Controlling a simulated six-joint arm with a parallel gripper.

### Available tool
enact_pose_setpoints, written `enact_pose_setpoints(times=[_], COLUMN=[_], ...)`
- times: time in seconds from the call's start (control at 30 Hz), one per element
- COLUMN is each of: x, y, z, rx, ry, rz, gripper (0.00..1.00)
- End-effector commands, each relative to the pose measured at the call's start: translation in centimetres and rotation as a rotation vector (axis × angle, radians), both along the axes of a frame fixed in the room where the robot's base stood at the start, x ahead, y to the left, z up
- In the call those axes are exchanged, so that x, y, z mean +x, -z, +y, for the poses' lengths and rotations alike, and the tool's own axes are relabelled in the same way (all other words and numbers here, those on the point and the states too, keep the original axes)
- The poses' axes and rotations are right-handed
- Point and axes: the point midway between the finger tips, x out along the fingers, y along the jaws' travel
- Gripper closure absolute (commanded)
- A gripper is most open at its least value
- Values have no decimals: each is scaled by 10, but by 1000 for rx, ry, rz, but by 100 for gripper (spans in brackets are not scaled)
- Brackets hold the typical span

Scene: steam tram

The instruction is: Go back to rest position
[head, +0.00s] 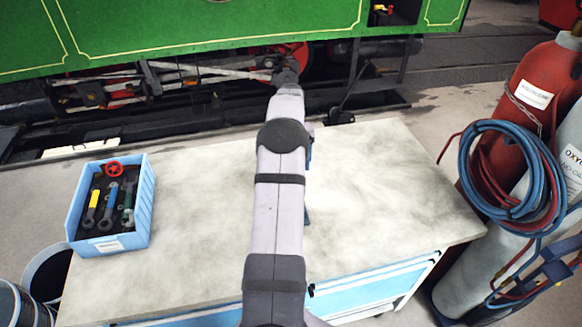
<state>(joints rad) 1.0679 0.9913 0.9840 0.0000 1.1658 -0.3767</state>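My arm reaches from the bottom middle of the head view, over the workbench (380,190), toward the side of the green steam tram (160,25). The dark far end of my arm (287,66) shows in front of the tram's underframe. My gripper's fingers cannot be made out there, so I cannot tell whether they are open or hold anything. A narrow blue thing (309,150) shows along the right side of my arm above the bench; most of it is hidden.
A blue bin (146,215) at the bench's left holds a red handwheel (114,169) and several tools with yellow, blue and green handles. A red gas cylinder (540,75), a grey cylinder (490,265) and coiled hoses (470,170) stand at right. The bench's right half looks clear.

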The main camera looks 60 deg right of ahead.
Motion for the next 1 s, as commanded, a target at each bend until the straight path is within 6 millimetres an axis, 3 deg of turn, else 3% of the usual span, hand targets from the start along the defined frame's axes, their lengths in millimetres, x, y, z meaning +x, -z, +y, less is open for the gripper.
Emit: enact_pose_setpoints(times=[0.63,0.77,0.87,1.0], x=[0,8,3,-20], y=[0,0,25,71], z=[0,-15,-5,37], rx=[-1,-56,-45,33], ry=[22,110,178,241], rz=[-1,-35,-30,24], gripper=[26,26,26,26])
